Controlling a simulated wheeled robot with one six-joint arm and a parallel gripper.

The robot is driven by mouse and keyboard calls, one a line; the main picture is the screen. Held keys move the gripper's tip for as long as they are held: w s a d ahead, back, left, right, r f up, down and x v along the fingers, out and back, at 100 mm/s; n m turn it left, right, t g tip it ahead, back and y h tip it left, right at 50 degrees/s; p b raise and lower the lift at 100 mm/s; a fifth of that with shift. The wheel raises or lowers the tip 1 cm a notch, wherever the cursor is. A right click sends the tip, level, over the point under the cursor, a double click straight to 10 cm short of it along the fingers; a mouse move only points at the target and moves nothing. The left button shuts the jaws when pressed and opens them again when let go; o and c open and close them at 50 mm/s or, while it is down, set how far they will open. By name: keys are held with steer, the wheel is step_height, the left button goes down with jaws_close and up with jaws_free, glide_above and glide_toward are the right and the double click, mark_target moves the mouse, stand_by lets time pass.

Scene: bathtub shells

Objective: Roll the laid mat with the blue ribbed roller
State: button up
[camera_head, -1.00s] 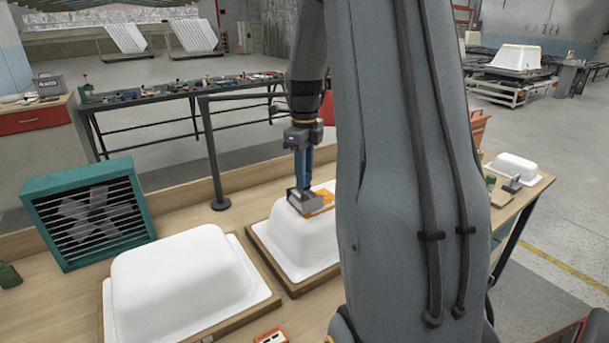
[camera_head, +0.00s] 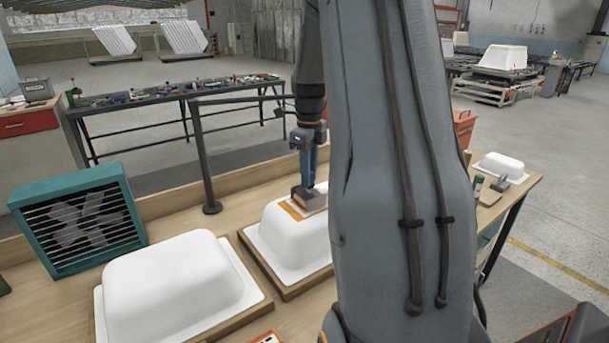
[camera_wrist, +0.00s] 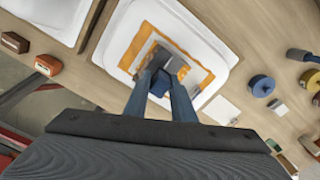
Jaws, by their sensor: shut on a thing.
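A white tub shell (camera_head: 288,244) lies upside down on a wooden base on the bench. A laid mat with orange edges (camera_head: 291,209) lies on its flat top; the wrist view shows it as a pale patch with orange bands (camera_wrist: 147,48). My gripper (camera_head: 310,183) is shut on a grey, block-like tool (camera_wrist: 176,64), held low over the mat. Whether the tool touches the mat cannot be told. My fingers hide much of the tool, and no blue ribs show on it. A blue round thing (camera_wrist: 262,86) stands on the bench right of the shell.
A second white shell (camera_head: 175,285) lies to the left. A teal slatted box (camera_head: 78,222) stands behind it, and a dark post (camera_head: 207,165) rises at the bench's rear.

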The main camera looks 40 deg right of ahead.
steer(key=shift+s+d+f+p, duration=0.15)
steer(key=shift+d+p, duration=0.05)
steer(key=shift+d, duration=1.35)
steer(key=shift+s+d+f+p, duration=0.1)
steer(key=shift+d+p, duration=0.1)
steer(key=shift+d, duration=1.3)
jaws_close()
steer(key=shift+w+a+r+p, duration=0.1)
steer(key=shift+a+p, duration=0.15)
steer(key=shift+a, duration=0.95)
steer(key=shift+w+a+r+p, duration=0.15)
steer(key=shift+a+p, duration=0.1)
steer(key=shift+a, duration=1)
steer(key=shift+w+a+r+p, duration=0.1)
steer(key=shift+a+p, duration=0.15)
steer(key=shift+a, duration=0.95)
steer(key=a, duration=0.3)
steer(key=shift+a, duration=0.25)
steer(key=shift+p, duration=0.3)
step_height(320, 180, up, 6)
steer(key=p, duration=0.4)
